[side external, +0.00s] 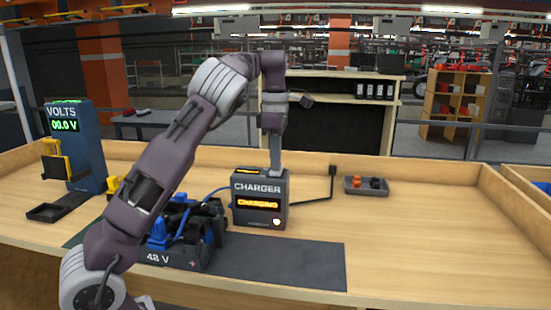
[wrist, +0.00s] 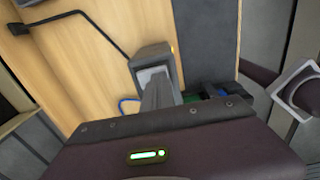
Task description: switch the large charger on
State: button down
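The large charger (side external: 262,218) is a dark box standing on the bench in the side external view, labelled CHARGER. Its display (side external: 257,203) glows orange and reads CHARGING. A small light shows at its lower right front. My gripper (side external: 275,172) points straight down with its fingertips at the charger's top, seemingly touching it. In the wrist view the fingers (wrist: 157,92) look closed together, with nothing visible between them, over the grey charger top (wrist: 150,53). The fingers hide the part of the top beneath them, so any switch there is not visible.
A 48 V battery (side external: 185,255) with blue connectors and cable stands left of the charger on a dark mat (side external: 300,262). A VOLTS meter (side external: 80,150) reads 00.0 at far left. A grey tray (side external: 366,191) and a black cable plug (side external: 332,170) lie right.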

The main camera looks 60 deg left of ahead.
jog(key=shift+r, duration=2.2)
